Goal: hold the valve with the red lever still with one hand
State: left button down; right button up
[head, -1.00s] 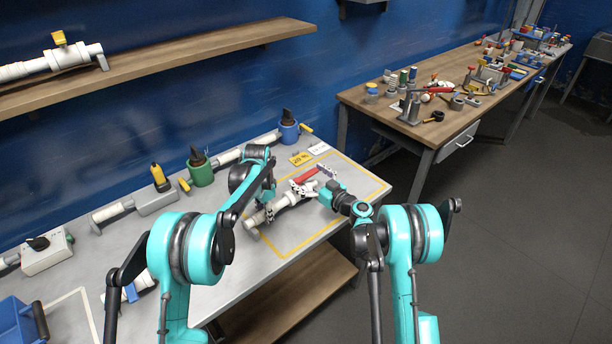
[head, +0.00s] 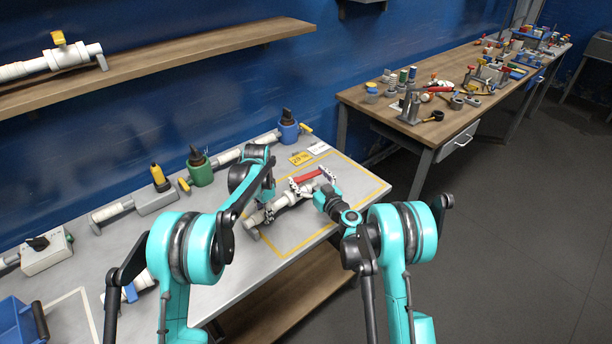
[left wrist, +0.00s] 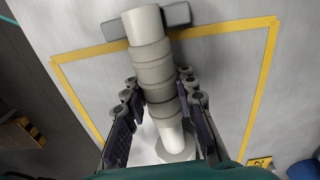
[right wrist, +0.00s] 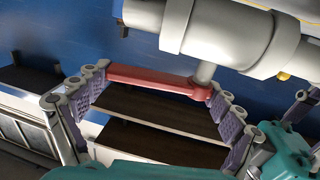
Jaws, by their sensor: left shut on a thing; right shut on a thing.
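The valve (head: 286,199) is a white-grey pipe piece with a red lever (head: 308,175); it sits over the yellow-outlined area of the near bench. My left gripper (head: 267,209) is shut on its pipe at the left end. In the left wrist view, the fingers (left wrist: 158,85) flank the pipe (left wrist: 150,55) on both sides. My right gripper (head: 315,182) is at the lever. In the right wrist view, its fingers (right wrist: 152,76) are at the two ends of the red lever (right wrist: 145,80), holding it lengthwise. The valve body (right wrist: 225,35) lies beyond the lever.
Along the back of the near bench stand a blue fitting (head: 288,130), a green fitting (head: 201,170) and a yellow-handled one (head: 160,177). Yellow and white labels lie behind the outlined area. A side bench (head: 360,97) holds many small parts. A blue bin (head: 18,322) is front left.

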aim_at(313, 176)
jog(key=m+h, duration=0.2)
jog(key=h, duration=0.1)
jog(key=s+m+t+h, duration=0.1)
jog(key=h, duration=0.1)
jog(key=s+m+t+h, duration=0.1)
jog(key=m+h, duration=0.1)
jog(key=h, duration=0.1)
jog(key=shift+m+h, duration=0.3)
jog(key=m+h, duration=0.1)
jog(key=h, duration=0.1)
jog(key=s+m+g+h, duration=0.1)
jog(key=m+h, duration=0.1)
jog(key=h, duration=0.1)
jog(key=m+g+h, duration=0.1)
jog(key=m+h, duration=0.1)
jog(key=h, duration=0.1)
jog(key=shift+s, duration=0.35)
jog(key=shift+s+m+h, duration=0.1)
jog(key=shift+m+h, duration=0.2)
jog(key=shift+m, duration=0.1)
jog(key=o, duration=1.4)
jog(key=shift+c, duration=0.2)
notch_tip(313, 176, up, 10)
